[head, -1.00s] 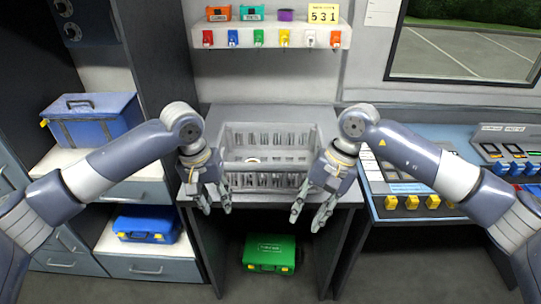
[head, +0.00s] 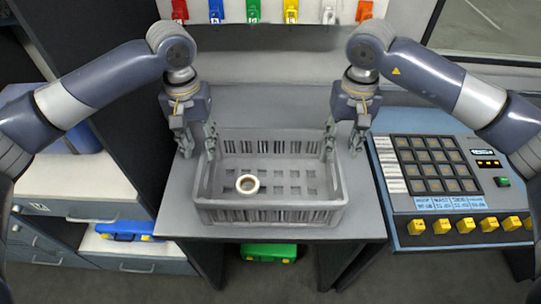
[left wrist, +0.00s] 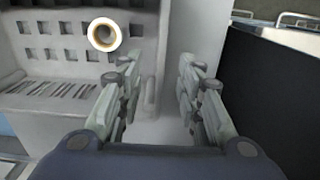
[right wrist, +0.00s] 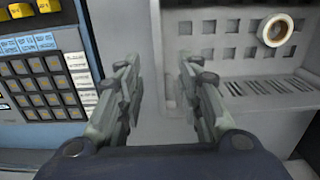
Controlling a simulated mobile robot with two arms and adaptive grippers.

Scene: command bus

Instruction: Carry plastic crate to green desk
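The grey plastic crate (head: 271,214) stands upright on a grey desk, with a small round cream-rimmed item (head: 248,184) inside. It also shows in the left wrist view (left wrist: 62,92) and the right wrist view (right wrist: 262,87). My left gripper (head: 197,146) is open at the crate's left side, with the side wall's rim appearing between its fingers. My right gripper (head: 344,146) is open at the right side, likewise with the side rim between its fingers. I cannot tell whether any finger touches the crate. No green desk shows.
The grey desk (head: 365,218) has narrow bare margins around the crate. A blue control console (head: 405,226) with a keypad and yellow switches stands close on the right. A green case (head: 270,252) is under the desk.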

